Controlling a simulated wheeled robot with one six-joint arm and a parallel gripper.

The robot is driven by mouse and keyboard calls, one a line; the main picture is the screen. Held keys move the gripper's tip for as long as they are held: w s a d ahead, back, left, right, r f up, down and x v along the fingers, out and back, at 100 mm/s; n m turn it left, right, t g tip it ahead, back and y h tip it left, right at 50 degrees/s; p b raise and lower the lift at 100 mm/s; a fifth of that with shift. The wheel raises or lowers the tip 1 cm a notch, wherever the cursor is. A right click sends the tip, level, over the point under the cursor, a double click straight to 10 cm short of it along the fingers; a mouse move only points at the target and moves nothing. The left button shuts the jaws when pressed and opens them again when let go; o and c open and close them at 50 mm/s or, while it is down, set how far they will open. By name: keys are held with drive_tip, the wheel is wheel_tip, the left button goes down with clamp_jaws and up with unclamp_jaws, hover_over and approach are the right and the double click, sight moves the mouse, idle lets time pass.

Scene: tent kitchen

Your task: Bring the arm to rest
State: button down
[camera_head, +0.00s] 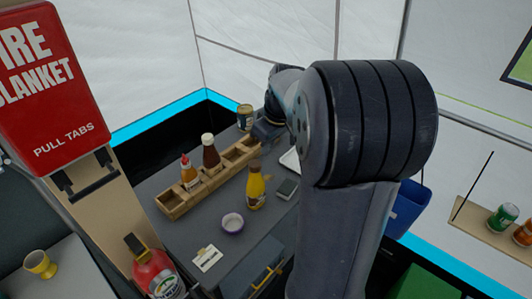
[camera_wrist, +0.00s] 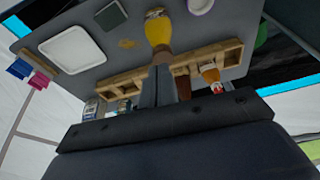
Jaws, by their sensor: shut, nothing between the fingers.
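My arm rises large at the right of the head view and bends over the grey table (camera_head: 180,222). My gripper (camera_head: 264,131) is at the far side of the table, partly hidden by the arm, near a can (camera_head: 245,117). In the wrist view my gripper (camera_wrist: 162,74) shows its two fingers together, shut and empty. The yellow mustard bottle (camera_wrist: 158,30) appears just beyond the fingertips there, with the wooden rack (camera_wrist: 115,88) behind and on both sides of them. I cannot tell the exact gap between the fingers and the rack.
On the table are the mustard bottle (camera_head: 255,190), a purple-rimmed bowl (camera_head: 232,224), the rack (camera_head: 174,206) with sauce bottles, and a white tray (camera_head: 290,158). A blue bin (camera_head: 408,210) is right.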

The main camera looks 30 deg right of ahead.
drive_tip(key=s+v, duration=0.1)
drive_tip(key=v, duration=0.5)
hover_over(260, 169)
drive_tip(key=s, duration=0.1)
drive_tip(key=f, duration=1.1)
drive_tip(key=shift+d+b, duration=0.35)
drive_tip(key=shift+b, duration=0.05)
drive_tip(key=shift+b+x, duration=1.05)
drive_tip(key=shift+x, duration=0.05)
drive_tip(key=shift+s+f, duration=0.15)
drive_tip(key=shift+s, duration=0.1)
